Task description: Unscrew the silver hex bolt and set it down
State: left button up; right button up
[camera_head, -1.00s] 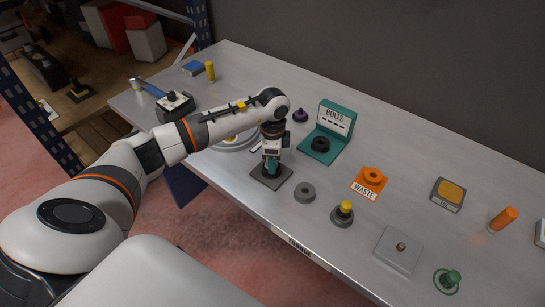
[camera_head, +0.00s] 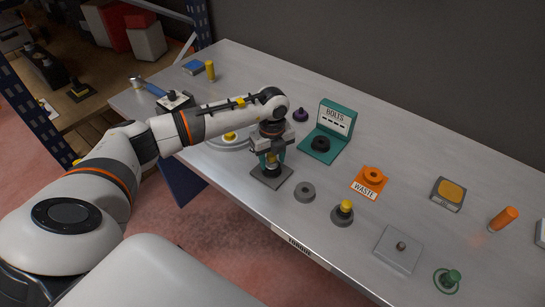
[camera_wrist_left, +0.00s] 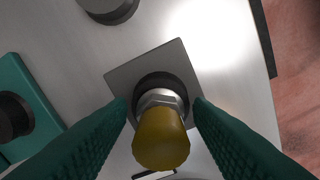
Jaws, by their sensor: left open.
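A silver hex piece (camera_wrist_left: 160,97) with a yellow rounded top (camera_wrist_left: 160,140) stands upright in a dark round collar on a dark grey square plate (camera_wrist_left: 128,76). My left gripper (camera_head: 272,154) is above the plate, pointing down. Its green ribbed fingers (camera_wrist_left: 162,108) are apart, one on each side of the piece, with gaps visible. Whether the silver and yellow parts are one piece, I cannot tell. My right gripper is not in view.
A grey ring (camera_head: 305,192) lies just right of the plate. A teal bolts holder (camera_head: 337,117) and an orange waste tray (camera_head: 369,183) stand farther right. A yellow-topped post (camera_head: 343,211) and a grey plate (camera_head: 399,251) are near the front edge. Clear table lies between them.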

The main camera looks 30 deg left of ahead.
pick_arm(q)
jog(key=c, duration=0.6)
jog(key=shift+c, duration=0.2)
jog(key=n, duration=0.6)
jog(key=shift+n, duration=0.4)
jog(key=shift+w+r+p, duration=0.15)
jog(key=shift+r+p, duration=1.6)
jog(key=shift+r, duration=0.6)
